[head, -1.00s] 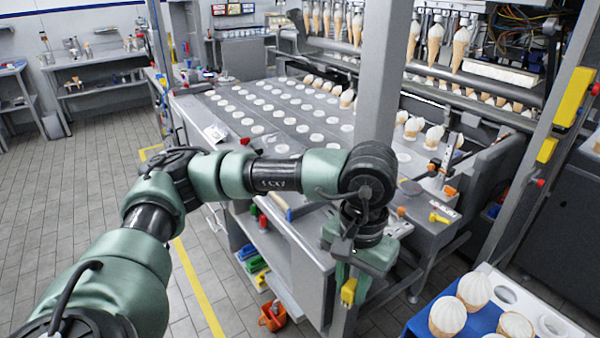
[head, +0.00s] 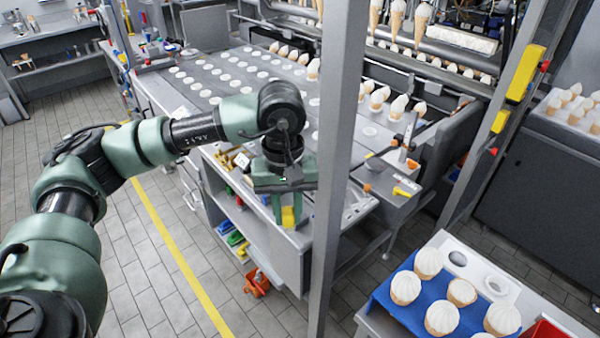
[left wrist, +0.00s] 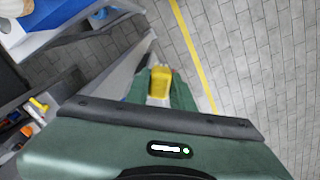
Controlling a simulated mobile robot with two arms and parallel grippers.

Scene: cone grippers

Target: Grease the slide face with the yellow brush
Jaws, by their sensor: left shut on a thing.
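My left gripper (head: 286,214) points down beside the grey post, above the near end of the conveyor machine's side. It is shut on a yellow thing (head: 289,217), seemingly the yellow brush. The brush also shows between the fingers in the left wrist view (left wrist: 159,82), with a pale part below the yellow; its bristles are not clear. A small yellow piece (head: 405,191) lies on the grey side table (head: 385,180). I cannot tell for sure which surface is the slide face. My right gripper is not in view.
A grey post (head: 338,170) stands close to the right of my left gripper. A blue tray with several cones (head: 442,318) is at the lower right. An orange container (head: 256,284) lies on the tiled floor. The floor at the left is clear.

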